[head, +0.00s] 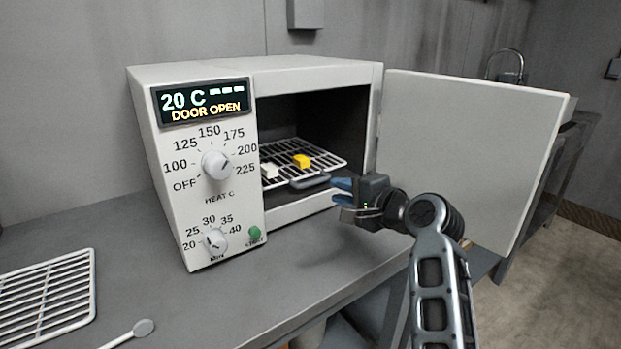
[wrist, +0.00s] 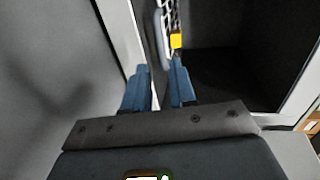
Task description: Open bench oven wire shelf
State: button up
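The bench oven (head: 320,75) stands on the counter with its door (head: 470,150) swung wide open to the right. Its display reads 20 C and DOOR OPEN. The wire shelf (head: 328,161) lies inside the oven, with a dark grey handle (head: 310,181) at its front. The shelf also shows in the wrist view (wrist: 169,18). A yellow block (head: 302,161) and a white block (head: 270,170) sit on it. My gripper (head: 338,191) is just right of the handle, outside the opening. Its blue fingers (wrist: 158,82) are apart with nothing visible held.
A loose wire rack (head: 45,300) and a round-ended tool (head: 142,328) lie on the counter at left. The open door stands close to my arm on the right. The counter (head: 330,255) in front of the oven is clear.

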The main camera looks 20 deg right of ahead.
aim_at(316, 183)
jog(key=x, duration=0.7)
jog(key=shift+w+a, duration=0.15)
jog(key=shift+w, duration=0.2)
grip_shut()
jog(key=shift+f, duration=0.1)
